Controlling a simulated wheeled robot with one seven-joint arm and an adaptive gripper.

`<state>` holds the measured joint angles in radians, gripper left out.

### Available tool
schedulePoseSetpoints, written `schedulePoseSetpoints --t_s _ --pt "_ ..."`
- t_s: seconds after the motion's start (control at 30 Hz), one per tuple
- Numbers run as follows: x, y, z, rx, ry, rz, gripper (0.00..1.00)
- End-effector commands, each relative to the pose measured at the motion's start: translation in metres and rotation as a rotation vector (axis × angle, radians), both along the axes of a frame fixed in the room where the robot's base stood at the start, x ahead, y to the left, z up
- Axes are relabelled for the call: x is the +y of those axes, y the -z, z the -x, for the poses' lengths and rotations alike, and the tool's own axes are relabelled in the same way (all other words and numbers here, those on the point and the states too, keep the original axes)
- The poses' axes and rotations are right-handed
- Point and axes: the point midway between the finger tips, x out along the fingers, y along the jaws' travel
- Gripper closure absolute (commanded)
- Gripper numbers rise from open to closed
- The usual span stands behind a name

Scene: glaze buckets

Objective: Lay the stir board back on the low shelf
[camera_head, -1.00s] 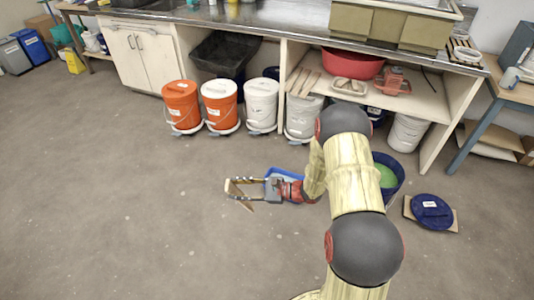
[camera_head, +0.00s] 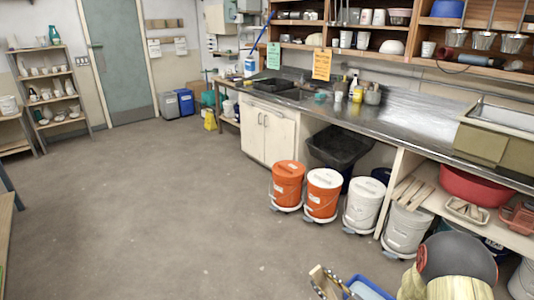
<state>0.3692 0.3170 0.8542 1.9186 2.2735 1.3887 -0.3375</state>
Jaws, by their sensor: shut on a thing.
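The stir board (camera_head: 318,275), a pale wooden piece, shows at the bottom edge, partly cut off by the frame. My gripper (camera_head: 331,289) is shut on it, only partly in view, in front of the buckets and well short of the low shelf. The low shelf (camera_head: 436,205) is under the steel counter at the right. Several wooden paddles (camera_head: 411,192) lie at its left end. My arm hides part of the shelf's front at the lower right.
Two orange buckets (camera_head: 288,184) and pale buckets (camera_head: 364,204) stand on wheeled bases along the counter. A red basin (camera_head: 474,187) and a small tray (camera_head: 466,210) sit on the shelf. The floor at left is clear.

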Motion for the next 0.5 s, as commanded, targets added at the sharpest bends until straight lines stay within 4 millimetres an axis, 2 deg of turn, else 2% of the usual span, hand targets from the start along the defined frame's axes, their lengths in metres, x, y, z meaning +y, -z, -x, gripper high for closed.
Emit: schedulePoseSetpoints --t_s 0.13,0.23,0.37,0.5 --pt "-0.003 0.011 0.001 0.006 0.025 -0.002 1.0" --pt "-0.014 0.017 0.0 0.003 0.079 -0.001 1.0" --pt "-0.024 0.0 -0.006 -0.004 0.141 0.001 1.0" --pt "-0.027 -0.025 -0.013 -0.006 0.187 0.001 1.0"
